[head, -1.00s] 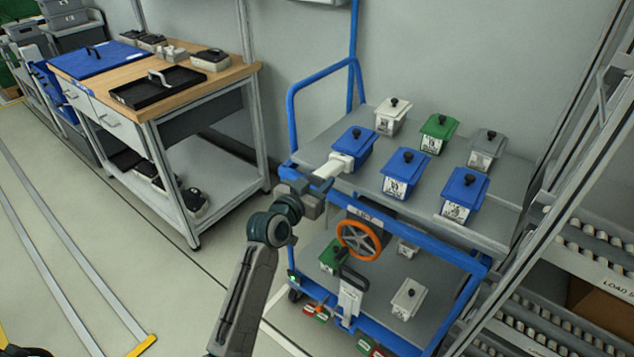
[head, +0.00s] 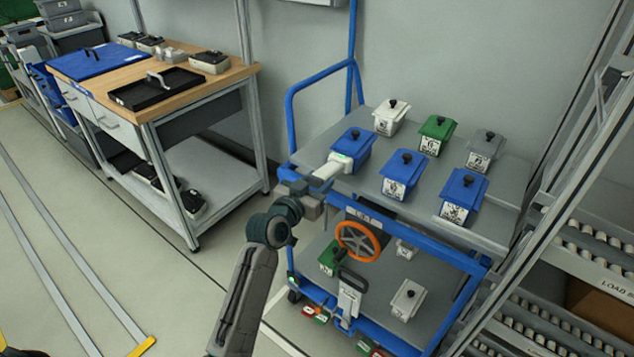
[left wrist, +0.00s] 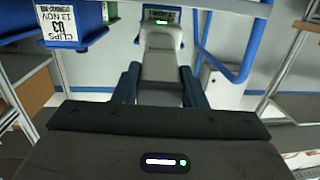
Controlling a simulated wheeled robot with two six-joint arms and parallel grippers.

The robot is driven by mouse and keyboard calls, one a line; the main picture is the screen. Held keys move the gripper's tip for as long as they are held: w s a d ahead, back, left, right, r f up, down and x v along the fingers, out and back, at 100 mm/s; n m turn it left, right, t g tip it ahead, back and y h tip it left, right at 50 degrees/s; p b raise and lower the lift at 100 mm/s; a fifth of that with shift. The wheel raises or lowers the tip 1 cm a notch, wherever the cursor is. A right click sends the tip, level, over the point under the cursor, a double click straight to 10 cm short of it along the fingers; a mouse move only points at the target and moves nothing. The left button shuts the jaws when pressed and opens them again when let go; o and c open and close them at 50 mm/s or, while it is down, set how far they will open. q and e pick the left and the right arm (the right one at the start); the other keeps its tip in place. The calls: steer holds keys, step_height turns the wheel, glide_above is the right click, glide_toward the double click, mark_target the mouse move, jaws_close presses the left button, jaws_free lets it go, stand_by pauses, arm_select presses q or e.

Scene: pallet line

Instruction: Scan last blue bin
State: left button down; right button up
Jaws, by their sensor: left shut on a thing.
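Three blue bins with black knobs stand on the cart's top shelf: a left one (head: 358,143), a middle one (head: 404,170) and a right one (head: 463,190). The middle and right ones show white labels. My left gripper (head: 312,190) is shut on a white scanner (head: 328,172), whose head is close in front of the left blue bin and hides its label. A green light shows on the scanner. The left wrist view shows the scanner (left wrist: 162,65) between the fingers, with a green-lit display, and a labelled blue bin (left wrist: 72,12) at upper left. My right gripper is out of view.
White (head: 388,120), green (head: 435,136) and grey (head: 484,150) bins stand behind the blue ones. The cart (head: 507,225) has a blue frame, an orange wheel (head: 357,241) and more bins below. A workbench (head: 215,88) stands left; a roller rack (head: 590,250) stands right.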

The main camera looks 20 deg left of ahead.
arm_select(q)
steer(key=shift+s, duration=0.1)
steer(key=v, duration=0.1)
steer(key=p+v, duration=0.1)
steer(key=v, duration=0.1)
steer(key=p+v, duration=0.1)
steer(key=shift+s+a+r, duration=0.1)
steer(key=shift+s+r, duration=0.25)
steer(key=shift+r, duration=0.1)
steer(key=shift+p+v, duration=0.65)
steer(key=shift+v, duration=0.85)
steer(key=shift+r, duration=0.1)
